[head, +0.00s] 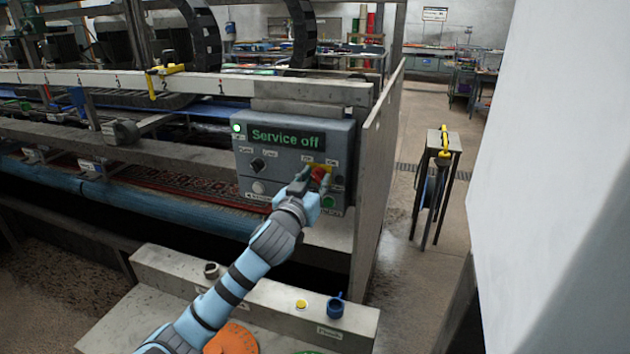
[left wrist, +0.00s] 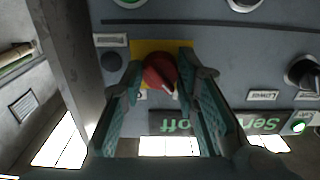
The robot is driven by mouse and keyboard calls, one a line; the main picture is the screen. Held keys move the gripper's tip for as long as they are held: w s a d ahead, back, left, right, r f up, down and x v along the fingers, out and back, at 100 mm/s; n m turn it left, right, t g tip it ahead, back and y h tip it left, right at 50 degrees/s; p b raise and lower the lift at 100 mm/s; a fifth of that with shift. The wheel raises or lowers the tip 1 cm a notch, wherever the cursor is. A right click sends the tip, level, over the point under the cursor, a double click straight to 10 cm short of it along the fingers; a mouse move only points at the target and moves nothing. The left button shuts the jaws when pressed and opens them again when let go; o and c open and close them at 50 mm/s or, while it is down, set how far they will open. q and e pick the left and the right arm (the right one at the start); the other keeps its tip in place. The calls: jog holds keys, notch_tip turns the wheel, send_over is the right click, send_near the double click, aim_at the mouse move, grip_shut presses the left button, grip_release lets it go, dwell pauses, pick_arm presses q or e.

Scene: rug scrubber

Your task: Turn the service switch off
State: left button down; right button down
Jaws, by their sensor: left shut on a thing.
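The service switch (head: 318,173) is a red rotary knob on a yellow plate, on the grey control box (head: 285,172). My left gripper (head: 313,181) reaches up to it and partly hides it in the head view. In the left wrist view the red knob (left wrist: 160,73) sits between the two fingers of my left gripper (left wrist: 163,80), which are shut on it. The box's display (head: 285,137) reads "Service off" in green. A small lamp (head: 237,128) left of the display is lit pale green. My right gripper is not in view.
A black knob (head: 258,165), a pale button (head: 259,187) and a green button (head: 328,201) are near the switch. A grey panel (head: 375,185) stands right of the box.

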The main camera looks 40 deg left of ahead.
pick_arm(q)
jog(key=shift+f, duration=0.2)
jog(key=c, duration=1.2)
grip_release()
jog(key=shift+r, duration=0.15)
jog(key=v, duration=1.2)
